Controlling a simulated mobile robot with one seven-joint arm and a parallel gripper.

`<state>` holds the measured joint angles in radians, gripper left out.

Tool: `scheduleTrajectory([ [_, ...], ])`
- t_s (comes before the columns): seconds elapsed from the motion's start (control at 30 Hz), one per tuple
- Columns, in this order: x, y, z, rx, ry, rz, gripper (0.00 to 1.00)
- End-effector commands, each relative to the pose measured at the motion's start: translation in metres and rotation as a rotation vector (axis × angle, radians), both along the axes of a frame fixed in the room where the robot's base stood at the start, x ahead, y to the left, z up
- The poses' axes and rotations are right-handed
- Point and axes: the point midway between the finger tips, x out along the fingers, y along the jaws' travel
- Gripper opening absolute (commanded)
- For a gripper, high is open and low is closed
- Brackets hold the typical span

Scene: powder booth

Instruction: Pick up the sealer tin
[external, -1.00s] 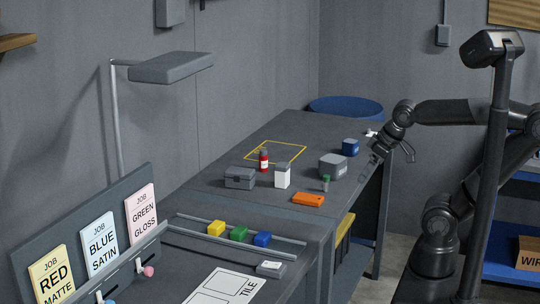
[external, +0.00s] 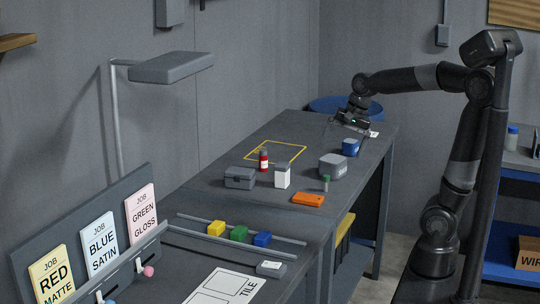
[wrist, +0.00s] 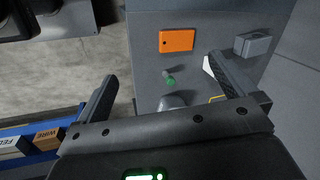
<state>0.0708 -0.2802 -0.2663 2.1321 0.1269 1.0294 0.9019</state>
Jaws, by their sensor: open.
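No label that I can read marks any item as the sealer tin, so I cannot tell which it is. My gripper (external: 347,125) is open and empty, above the table's far end near the blue block. In the wrist view its spread fingers (wrist: 162,68) frame the green-capped vial (wrist: 169,79) from above; the rounded grey box (wrist: 172,101) is partly hidden.
An orange case (external: 308,198) and a dark grey box (external: 239,177) also lie on the table (external: 215,190). A yellow outline (external: 290,146) marks a mostly clear patch. A blue-lidded jar (external: 512,138) stands on the right-hand shelf unit. A lamp (external: 172,67) overhangs the left bench.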

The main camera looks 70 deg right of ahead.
Motion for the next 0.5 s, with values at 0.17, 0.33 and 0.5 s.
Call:
scheduleTrajectory([
  [0.17,0.035,-0.054,-0.01,0.12,0.098,-0.419,1.0],
  [0.33,0.061,-0.107,-0.025,0.203,0.179,-0.825,1.0],
  [0.5,0.081,-0.163,-0.044,0.25,0.242,-1.231,1.0],
])
